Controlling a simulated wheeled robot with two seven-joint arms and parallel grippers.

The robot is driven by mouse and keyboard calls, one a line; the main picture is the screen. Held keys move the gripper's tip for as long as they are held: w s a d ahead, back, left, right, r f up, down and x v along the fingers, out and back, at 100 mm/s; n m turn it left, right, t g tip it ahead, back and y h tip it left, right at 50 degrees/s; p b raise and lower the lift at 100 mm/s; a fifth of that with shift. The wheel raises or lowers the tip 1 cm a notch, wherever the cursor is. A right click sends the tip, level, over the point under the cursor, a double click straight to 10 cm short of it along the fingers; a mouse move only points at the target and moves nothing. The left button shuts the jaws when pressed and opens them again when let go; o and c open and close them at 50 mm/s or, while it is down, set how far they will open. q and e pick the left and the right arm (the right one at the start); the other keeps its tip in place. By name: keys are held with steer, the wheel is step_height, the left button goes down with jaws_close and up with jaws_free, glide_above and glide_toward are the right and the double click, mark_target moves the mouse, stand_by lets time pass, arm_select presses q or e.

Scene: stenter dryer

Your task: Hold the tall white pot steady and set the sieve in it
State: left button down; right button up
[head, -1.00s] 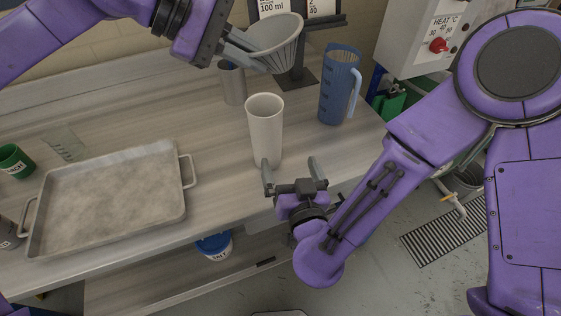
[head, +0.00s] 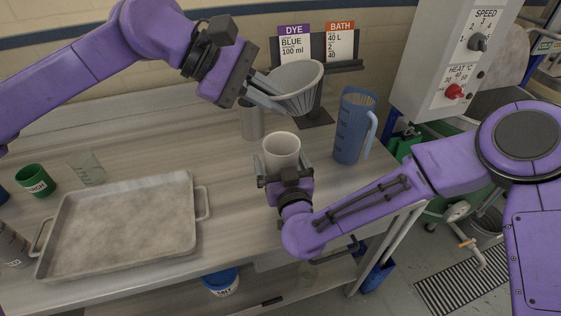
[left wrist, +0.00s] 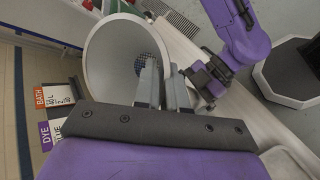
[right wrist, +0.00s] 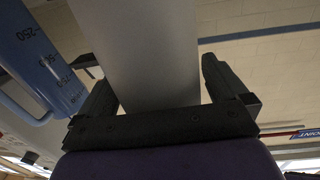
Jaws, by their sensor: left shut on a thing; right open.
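The sieve (head: 297,88) is a grey cone with a mesh bottom, held in the air above and behind the pot. My left gripper (head: 268,100) is shut on its side; the left wrist view shows the fingers (left wrist: 160,88) at the sieve's wall (left wrist: 112,62). The tall white pot (head: 281,148) stands upright on the table, its lower part hidden by my right gripper (head: 284,170). The right gripper is open, with a finger on each side of the pot. In the right wrist view the pot (right wrist: 150,45) lies between the spread fingers (right wrist: 158,90), with a gap at the right finger.
A blue measuring jug (head: 352,130) stands close right of the pot. A grey metal cup (head: 251,120) stands behind it. A tray (head: 120,225) fills the table's left front. A card stand (head: 340,66) and control box (head: 455,60) are behind and right.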

steer(key=c, duration=0.9)
arm_select(q)
steer(key=w+a+f+y, duration=0.2)
steer(key=w+f+y, duration=0.1)
steer(key=f, duration=0.7)
steer(key=shift+f+g+y, duration=0.15)
steer(key=shift+g+y, duration=0.15)
steer(key=shift+y, duration=0.2)
steer(key=shift+w+f, duration=0.1)
steer(key=shift+f, duration=0.1)
